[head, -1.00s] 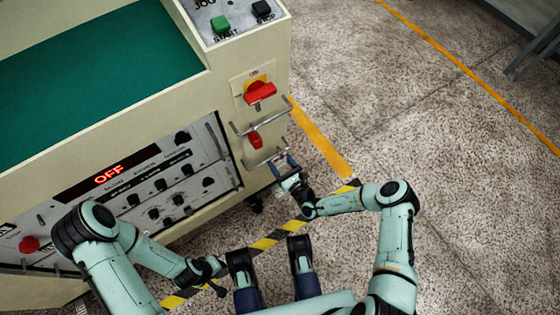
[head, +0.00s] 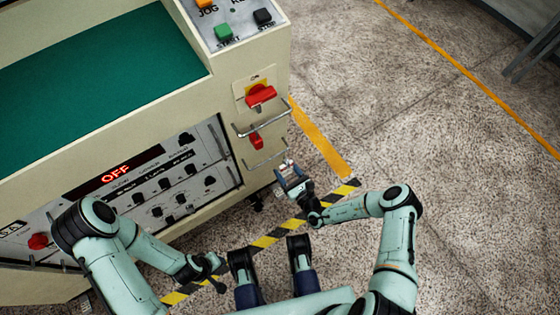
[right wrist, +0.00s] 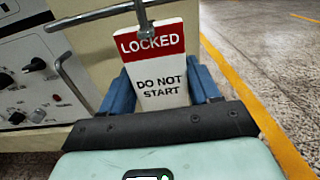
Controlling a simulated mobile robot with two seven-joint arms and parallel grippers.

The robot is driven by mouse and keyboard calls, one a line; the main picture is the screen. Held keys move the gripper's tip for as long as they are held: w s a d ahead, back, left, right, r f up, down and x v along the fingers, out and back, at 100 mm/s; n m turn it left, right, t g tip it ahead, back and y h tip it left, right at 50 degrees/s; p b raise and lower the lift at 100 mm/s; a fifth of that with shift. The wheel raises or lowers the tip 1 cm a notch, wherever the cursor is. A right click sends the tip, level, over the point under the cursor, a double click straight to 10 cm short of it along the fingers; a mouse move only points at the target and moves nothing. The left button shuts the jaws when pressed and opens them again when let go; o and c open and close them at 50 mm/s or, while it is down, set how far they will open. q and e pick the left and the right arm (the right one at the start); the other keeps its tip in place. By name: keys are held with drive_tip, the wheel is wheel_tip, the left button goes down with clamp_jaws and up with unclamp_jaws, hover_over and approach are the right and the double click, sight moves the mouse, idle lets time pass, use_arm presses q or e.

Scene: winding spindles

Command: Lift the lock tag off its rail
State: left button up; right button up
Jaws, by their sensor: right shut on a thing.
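The lock tag (right wrist: 157,75) is a white plate with a red band reading "LOCKED" above "DO NOT START". In the right wrist view it stands upright between the blue fingers of my right gripper (right wrist: 160,93), which is shut on it. A metal rail (right wrist: 100,13) passes by the tag's top, with a small metal hook there. I cannot tell whether the hook still bears on the rail. In the head view my right gripper (head: 287,172) is just right of the lower rail on the machine's end. My left gripper (head: 215,277) is low, away from the machine; its fingers are unclear.
The cream machine (head: 225,95) has a red rotary switch (head: 261,95), a smaller red part (head: 257,142) behind the rails, and a control panel (head: 160,190) reading "OFF". Open speckled floor (head: 400,110) with yellow lines lies to the right.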

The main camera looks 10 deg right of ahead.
drive_tip(key=shift+p+v, duration=0.55)
drive_tip(key=shift+v, duration=0.8)
drive_tip(key=s+d+r+p, duration=0.2)
drive_tip(key=s+r+p, duration=0.1)
drive_tip(key=s+p, duration=0.2)
drive_tip(key=v, duration=0.2)
drive_tip(key=shift+s, duration=0.3)
drive_tip(key=shift+d, duration=0.1)
